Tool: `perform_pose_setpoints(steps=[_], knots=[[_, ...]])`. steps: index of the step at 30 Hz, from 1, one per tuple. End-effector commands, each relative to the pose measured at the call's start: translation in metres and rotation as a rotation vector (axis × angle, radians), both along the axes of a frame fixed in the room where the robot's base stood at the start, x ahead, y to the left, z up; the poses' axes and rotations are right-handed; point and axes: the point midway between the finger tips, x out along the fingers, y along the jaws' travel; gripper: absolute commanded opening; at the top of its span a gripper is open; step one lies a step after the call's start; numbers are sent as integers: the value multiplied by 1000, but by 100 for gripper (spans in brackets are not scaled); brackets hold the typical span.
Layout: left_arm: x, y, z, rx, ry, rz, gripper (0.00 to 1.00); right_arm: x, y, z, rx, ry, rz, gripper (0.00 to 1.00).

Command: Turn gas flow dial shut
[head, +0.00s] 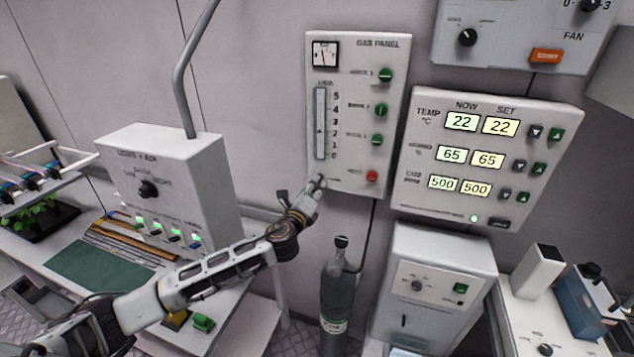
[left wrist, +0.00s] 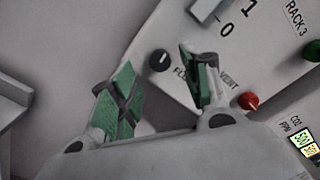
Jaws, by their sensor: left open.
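The gas panel (head: 357,60) is a white wall box with a dial gauge at the top and a vertical scale. In the left wrist view the black flow dial (left wrist: 160,60) with a pale pointer mark sits at the panel's lower corner, by a partly covered "FLOW" label. In the head view my left gripper (head: 318,184) is at the panel's lower left corner and hides the dial. It also shows in the left wrist view (left wrist: 162,72), open, its green-padded fingers either side of the dial. Whether they touch it I cannot tell. My right gripper is out of view.
A red vent knob (head: 371,176) is right of the dial, with several green rack knobs (head: 377,139) above. A display box (head: 487,190) hangs to the right. A dark gas bottle (head: 337,290) stands below, and a light and air box (head: 165,170) is at left.

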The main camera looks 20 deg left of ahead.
Motion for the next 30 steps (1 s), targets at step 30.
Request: perform_pose_setpoints(steps=[30], knots=[[39,-2,0,-1,1,-1,36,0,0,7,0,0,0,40]])
